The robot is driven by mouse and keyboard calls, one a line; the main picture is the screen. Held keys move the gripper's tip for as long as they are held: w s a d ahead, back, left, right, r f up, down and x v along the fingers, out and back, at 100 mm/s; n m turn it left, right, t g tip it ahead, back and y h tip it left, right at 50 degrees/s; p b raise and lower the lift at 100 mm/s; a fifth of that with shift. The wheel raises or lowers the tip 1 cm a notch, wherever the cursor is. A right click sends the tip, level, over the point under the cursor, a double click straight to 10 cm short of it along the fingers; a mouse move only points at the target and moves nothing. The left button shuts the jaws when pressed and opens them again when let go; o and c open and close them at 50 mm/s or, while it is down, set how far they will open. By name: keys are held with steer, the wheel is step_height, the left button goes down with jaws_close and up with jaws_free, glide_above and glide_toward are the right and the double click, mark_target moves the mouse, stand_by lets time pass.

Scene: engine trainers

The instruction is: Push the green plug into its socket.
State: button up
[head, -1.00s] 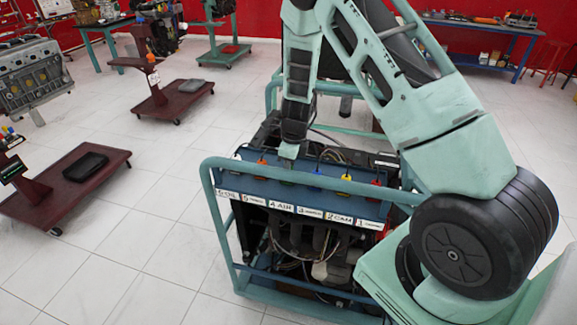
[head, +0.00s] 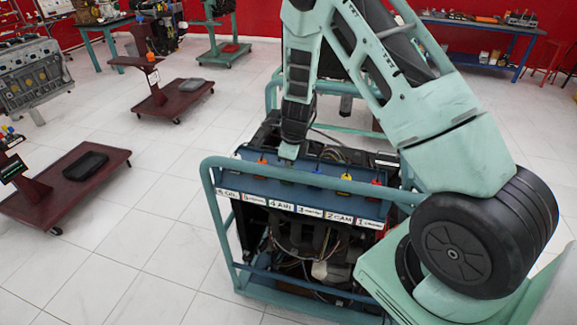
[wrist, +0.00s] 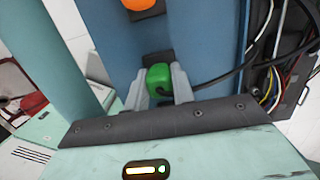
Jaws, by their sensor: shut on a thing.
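The green plug (wrist: 159,80) sits between the two grey fingers of my gripper (wrist: 160,76) in the wrist view, at the blue panel (wrist: 208,40). My gripper is shut on it. A dark recess shows behind the plug, but whether the plug is fully seated cannot be told.
An orange plug (wrist: 138,4) is along the panel in the wrist view. Blue (head: 318,169), yellow (head: 346,177) and red (head: 377,182) plugs line the panel to the right. Black cables (wrist: 232,72) run close by my gripper. A teal frame rail (head: 330,182) fronts the panel.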

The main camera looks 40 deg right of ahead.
steer(key=shift+f, duration=0.45)
steer(key=o, duration=1.1)
steer(key=r, duration=0.5)
steer(key=s+d+r+b, duration=0.1)
steer(key=r, duration=0.5)
steer(key=r+b, duration=0.1)
steer(key=r, duration=0.5)
steer(key=shift+s+d+r, duration=0.15)
steer(key=shift+s+d, duration=0.05)
steer(key=shift+s, duration=0.1)
steer(key=shift+a, duration=0.1)
